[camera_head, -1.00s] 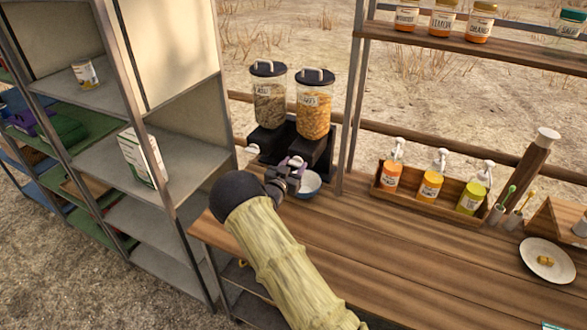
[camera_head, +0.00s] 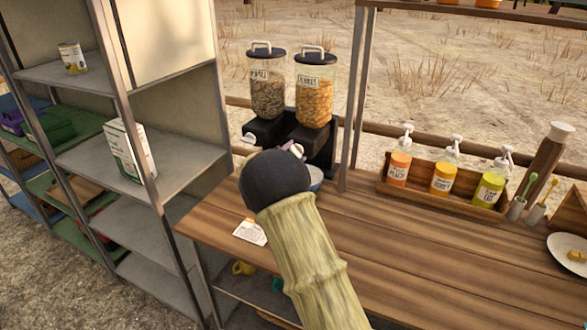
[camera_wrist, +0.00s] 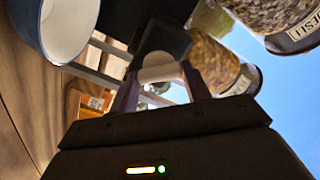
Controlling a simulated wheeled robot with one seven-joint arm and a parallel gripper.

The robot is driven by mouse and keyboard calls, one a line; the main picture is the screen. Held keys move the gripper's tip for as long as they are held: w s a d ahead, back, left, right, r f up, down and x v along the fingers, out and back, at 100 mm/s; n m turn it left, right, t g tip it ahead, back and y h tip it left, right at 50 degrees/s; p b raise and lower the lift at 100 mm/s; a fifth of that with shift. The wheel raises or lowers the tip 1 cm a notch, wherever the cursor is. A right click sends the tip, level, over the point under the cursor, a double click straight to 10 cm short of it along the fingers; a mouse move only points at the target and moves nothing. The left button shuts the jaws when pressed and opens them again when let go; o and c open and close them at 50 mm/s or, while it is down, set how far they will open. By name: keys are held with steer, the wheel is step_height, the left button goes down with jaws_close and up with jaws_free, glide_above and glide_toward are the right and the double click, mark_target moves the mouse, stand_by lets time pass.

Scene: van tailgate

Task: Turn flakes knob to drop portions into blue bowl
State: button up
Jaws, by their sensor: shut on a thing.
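The flakes dispenser (camera_head: 313,90), a clear canister of orange flakes on a black stand, stands at the back of the wooden counter. Its pale knob (camera_wrist: 160,68) is between the fingers of my gripper (camera_wrist: 160,76) in the wrist view, and my gripper is shut on it. The blue bowl (camera_head: 317,181) sits below the dispenser, mostly hidden by my arm in the head view. In the wrist view the bowl (camera_wrist: 62,28) is at top left, its visible inside bare. My arm hides most of the gripper in the head view.
A muesli dispenser (camera_head: 267,88) with its own white knob (camera_head: 249,139) stands left of the flakes. Pump bottles fill a wooden box (camera_head: 470,208) to the right. A grey shelf unit (camera_head: 190,160) stands on the left. The front counter is mostly clear, with a card (camera_head: 250,232).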

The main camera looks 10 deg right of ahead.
steer(key=m+b, duration=0.2)
steer(key=b, duration=0.2)
steer(key=m+b, duration=0.3)
steer(key=b, duration=0.1)
steer(key=m+b, duration=0.3)
steer(key=b, duration=0.1)
steer(key=shift+f, duration=0.25)
steer(key=o, duration=1)
steer(key=shift+c, duration=0.2)
steer(key=shift+s, duration=0.1)
steer(key=v, duration=1.7)
steer(key=shift+s, duration=0.15)
steer(key=shift+a+r, duration=0.1)
steer(key=shift+c, duration=0.2)
